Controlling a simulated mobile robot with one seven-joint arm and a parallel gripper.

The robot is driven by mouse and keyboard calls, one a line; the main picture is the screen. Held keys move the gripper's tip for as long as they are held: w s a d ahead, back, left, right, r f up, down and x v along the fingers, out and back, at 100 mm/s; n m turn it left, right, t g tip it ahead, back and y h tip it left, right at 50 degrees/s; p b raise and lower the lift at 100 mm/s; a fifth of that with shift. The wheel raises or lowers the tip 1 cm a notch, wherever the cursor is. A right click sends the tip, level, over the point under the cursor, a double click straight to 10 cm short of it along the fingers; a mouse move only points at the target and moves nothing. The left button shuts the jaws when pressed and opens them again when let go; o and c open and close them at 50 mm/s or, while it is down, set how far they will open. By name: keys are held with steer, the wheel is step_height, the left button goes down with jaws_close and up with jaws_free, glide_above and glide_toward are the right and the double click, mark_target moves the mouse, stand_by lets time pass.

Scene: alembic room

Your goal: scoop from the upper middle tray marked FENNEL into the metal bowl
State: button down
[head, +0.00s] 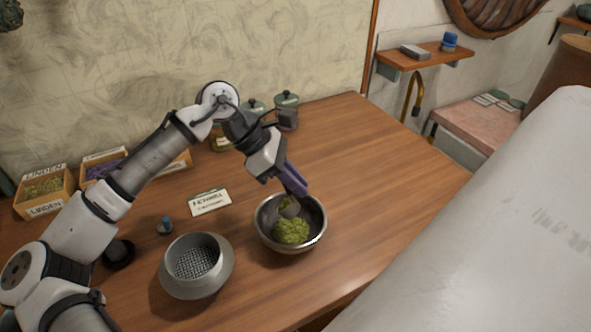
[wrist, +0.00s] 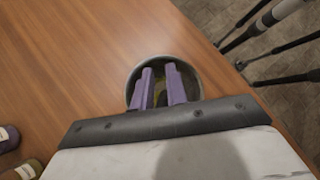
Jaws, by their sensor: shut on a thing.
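The metal bowl (head: 264,228) stands on the table, right of centre, with a heap of green herb (head: 291,231) in it. My gripper (head: 297,190) is over the bowl's back rim, its purple fingers pointing down. It is shut on a small grey scoop (head: 289,208), whose head is low inside the bowl, near or touching the herb. In the wrist view the purple fingers (wrist: 160,88) cover much of the bowl (wrist: 132,79). The scoop's contents are unclear. No tray marked FENNEL can be read; my arm covers part of the tray row.
A tray marked LINDEN (head: 45,205) and a tray of purple herb (head: 100,164) stand at the left. A grey sieve (head: 213,285) is left of the bowl. A label card (head: 209,202) lies behind it. Lidded jars (head: 286,100) stand at the back. The table's right side is clear.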

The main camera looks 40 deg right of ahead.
steer(key=shift+r+g+h+p, duration=0.15)
steer(key=shift+g+h+p, duration=0.45)
steer(key=shift+g+p, duration=0.8)
steer(key=shift+p, duration=0.8)
steer(key=shift+f+g+h, duration=0.2)
steer(key=shift+g+h, duration=0.1)
steer(key=shift+r, duration=0.1)
steer(key=shift+r+p, duration=0.55)
steer(key=shift+p, duration=0.65)
steer(key=shift+r, duration=0.1)
